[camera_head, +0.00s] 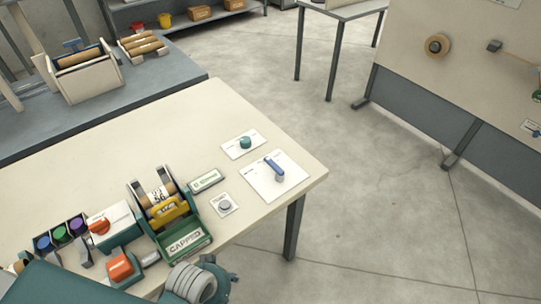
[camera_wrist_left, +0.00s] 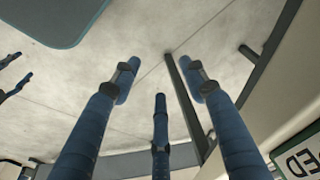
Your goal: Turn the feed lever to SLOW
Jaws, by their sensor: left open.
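A blue lever (camera_head: 275,171) stands on a white plate (camera_head: 262,187) near the table's right corner; I take it for the feed lever. The print on the plate is too small to read, so its setting cannot be told. My left gripper (camera_head: 232,276) is low in the head view, at the table's front edge, well short of the lever. In the left wrist view its blue fingers (camera_wrist_left: 160,85) are spread with nothing between them. Two dark finger-like tips (camera_wrist_left: 14,80) at that view's left edge may be my right gripper.
The winder (camera_head: 160,205) with its yellow part stands left of the lever. A teal knob (camera_head: 245,142) and a round grey button (camera_head: 225,205) sit near the lever. An orange knob (camera_head: 120,266) is at the front left. The table's back middle (camera_head: 150,135) is clear.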

